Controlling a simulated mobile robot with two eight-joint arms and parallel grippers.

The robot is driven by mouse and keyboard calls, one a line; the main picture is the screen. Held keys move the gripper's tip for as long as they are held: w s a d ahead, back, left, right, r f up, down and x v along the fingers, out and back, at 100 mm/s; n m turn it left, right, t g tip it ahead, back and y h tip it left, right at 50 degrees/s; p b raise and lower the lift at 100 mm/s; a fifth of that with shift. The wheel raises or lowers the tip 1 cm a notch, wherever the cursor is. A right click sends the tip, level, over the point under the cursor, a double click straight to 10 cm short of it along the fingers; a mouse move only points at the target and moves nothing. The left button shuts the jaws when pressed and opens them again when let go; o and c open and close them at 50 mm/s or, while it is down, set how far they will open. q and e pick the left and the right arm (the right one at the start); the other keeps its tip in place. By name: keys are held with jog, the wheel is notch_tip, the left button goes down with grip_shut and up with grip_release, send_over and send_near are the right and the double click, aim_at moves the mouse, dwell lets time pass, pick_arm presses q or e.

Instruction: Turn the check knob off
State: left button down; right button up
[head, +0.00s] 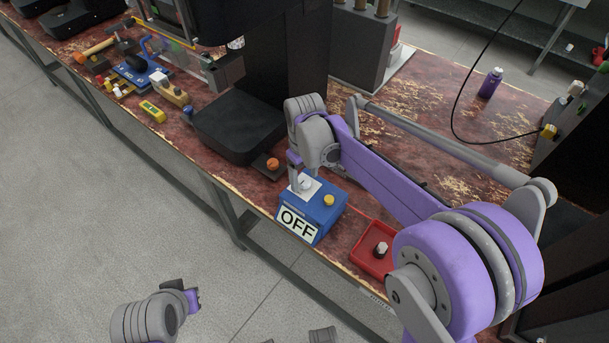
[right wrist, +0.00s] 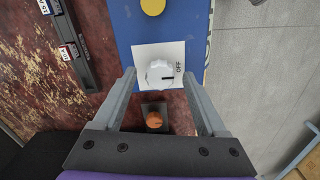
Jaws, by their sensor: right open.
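The check knob (head: 305,184) is a white knob on a white plate on top of a blue box (head: 322,216) with a yellow button (head: 329,200). The box's front sign reads OFF. In the right wrist view, the knob (right wrist: 159,73) has a dark mark pointing right, towards the printed word OFF. My right gripper (right wrist: 159,78) is open, with one finger on each side of the knob and visible gaps to it. In the head view, my right gripper (head: 298,180) comes down over the box. My left gripper (head: 192,299) is at the lower left, away from the bench; its jaws are unclear.
An orange knob (head: 272,164) on a dark base stands behind the box. A red tray (head: 372,255) with a black-and-white knob lies to its right. A black machine (head: 238,130) stands at the back left. A purple bottle (head: 491,83) stands farther back.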

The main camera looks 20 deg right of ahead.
aim_at(305, 180)
jog(key=shift+r, duration=0.15)
notch_tip(305, 180, up, 10)
jog(key=p, duration=0.1)
jog(key=shift+r, duration=0.25)
dwell(0.4)
jog(key=s+d+f+m+t+p, duration=0.2)
jog(key=s, duration=0.8)
jog(key=s+d+f+m+t+p, duration=0.1)
jog(key=s+d+m+t+p, duration=0.1)
jog(key=s, duration=0.9)
jog(key=shift+d+f+m+t+p, duration=0.4)
jog(key=shift+m+t+p, duration=0.3)
jog(key=shift+m, duration=0.1)
